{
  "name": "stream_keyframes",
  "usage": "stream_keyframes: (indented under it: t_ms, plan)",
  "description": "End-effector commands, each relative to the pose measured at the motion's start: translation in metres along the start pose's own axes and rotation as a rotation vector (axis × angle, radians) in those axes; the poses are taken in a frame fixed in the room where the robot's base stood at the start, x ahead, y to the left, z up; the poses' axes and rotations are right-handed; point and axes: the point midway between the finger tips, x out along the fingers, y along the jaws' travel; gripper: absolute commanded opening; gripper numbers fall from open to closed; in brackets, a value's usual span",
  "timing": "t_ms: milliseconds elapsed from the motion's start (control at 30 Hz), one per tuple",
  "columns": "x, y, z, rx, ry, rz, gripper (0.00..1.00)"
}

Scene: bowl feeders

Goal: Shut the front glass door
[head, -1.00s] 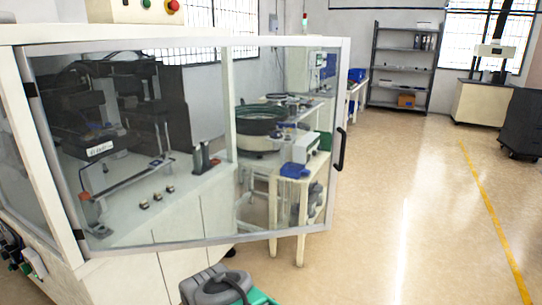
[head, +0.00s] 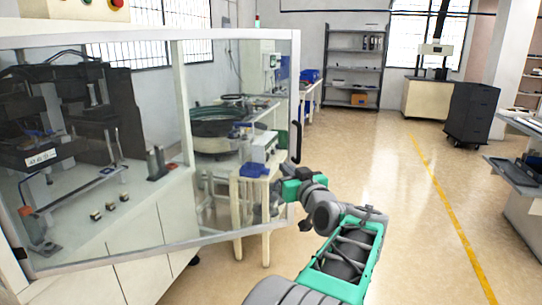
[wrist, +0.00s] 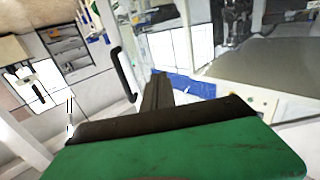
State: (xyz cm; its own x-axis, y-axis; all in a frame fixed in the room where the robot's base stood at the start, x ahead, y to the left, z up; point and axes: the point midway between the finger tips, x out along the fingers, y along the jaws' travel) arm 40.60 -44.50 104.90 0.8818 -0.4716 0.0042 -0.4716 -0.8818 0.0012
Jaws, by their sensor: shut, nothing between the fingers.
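The front glass door (head: 100,150) is a large clear panel in a pale metal frame. It stands open, swung out from the machine cabinet, with its free edge at the right. A black bar handle (head: 296,142) is on that edge; it also shows in the wrist view (wrist: 123,76), left of my fingers. My gripper (head: 284,170) is beside the lower part of the free edge, below the handle. In the wrist view its dark fingers (wrist: 157,92) are together and empty. I cannot tell whether they touch the door.
Behind the glass are machine parts, a bowl feeder (head: 215,125) and a small table (head: 250,190) with a blue item. Open floor (head: 370,150) lies to the right, with a yellow line. A black drawer cart (head: 473,113) and a grey bench (head: 515,170) stand farther right.

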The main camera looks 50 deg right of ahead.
Motion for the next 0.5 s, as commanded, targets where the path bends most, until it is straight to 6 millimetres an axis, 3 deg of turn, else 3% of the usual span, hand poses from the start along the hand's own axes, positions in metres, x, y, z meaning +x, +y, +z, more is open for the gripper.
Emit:
stream_keyframes:
  t_ms: [300,500]
  plan:
    - [0.071,-0.002,0.001,0.002,-0.004,-0.004,0.00]
    - [0.107,-0.002,0.001,0.002,-0.004,-0.003,0.00]
